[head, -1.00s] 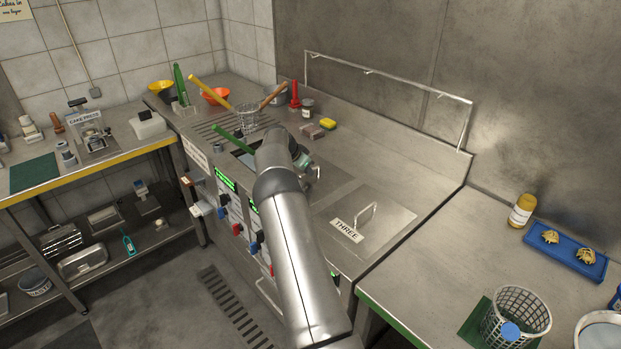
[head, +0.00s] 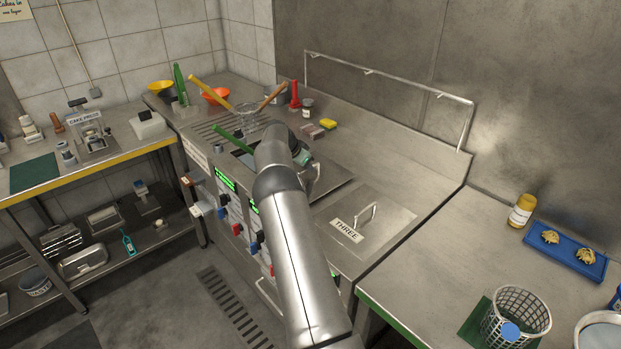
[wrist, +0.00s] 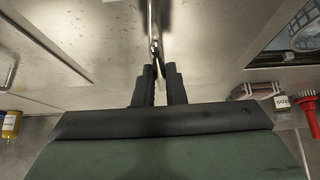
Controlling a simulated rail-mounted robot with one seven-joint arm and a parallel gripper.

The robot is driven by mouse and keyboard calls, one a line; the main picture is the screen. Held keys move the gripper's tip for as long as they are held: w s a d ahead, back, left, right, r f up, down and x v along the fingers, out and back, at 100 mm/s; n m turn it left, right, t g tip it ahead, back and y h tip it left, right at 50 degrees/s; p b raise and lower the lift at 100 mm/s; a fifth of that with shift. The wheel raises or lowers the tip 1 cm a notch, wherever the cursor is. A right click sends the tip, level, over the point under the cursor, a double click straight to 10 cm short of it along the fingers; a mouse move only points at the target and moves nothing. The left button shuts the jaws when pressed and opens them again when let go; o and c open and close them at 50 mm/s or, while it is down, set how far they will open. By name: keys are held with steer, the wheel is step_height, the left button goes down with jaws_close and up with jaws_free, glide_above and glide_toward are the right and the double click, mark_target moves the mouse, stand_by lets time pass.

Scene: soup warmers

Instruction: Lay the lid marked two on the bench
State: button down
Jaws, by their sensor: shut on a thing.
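The lid (head: 335,183) next to the lid marked THREE is a flat steel plate with an upright bar handle. My arm covers much of it in the head view, and no number on it can be read. In the wrist view the steel plate (wrist: 205,40) lies beyond my fingers, with a pale label cut off at the top edge. My gripper (wrist: 158,70) is shut on its handle (wrist: 154,28). In the head view the lid's near edge shows dark and looks slightly raised above the counter.
Lid THREE (head: 375,222) lies flat nearby with its handle upright. An open well shows to the left of my arm. A red-handled tool (head: 295,95), a yellow sponge (head: 328,124) and small jars stand behind. The right bench (head: 430,265) has bare room in its middle.

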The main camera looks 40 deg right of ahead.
steer(key=shift+r, duration=0.2)
steer(key=shift+r+p, duration=0.5)
steer(key=shift+r, duration=1.1)
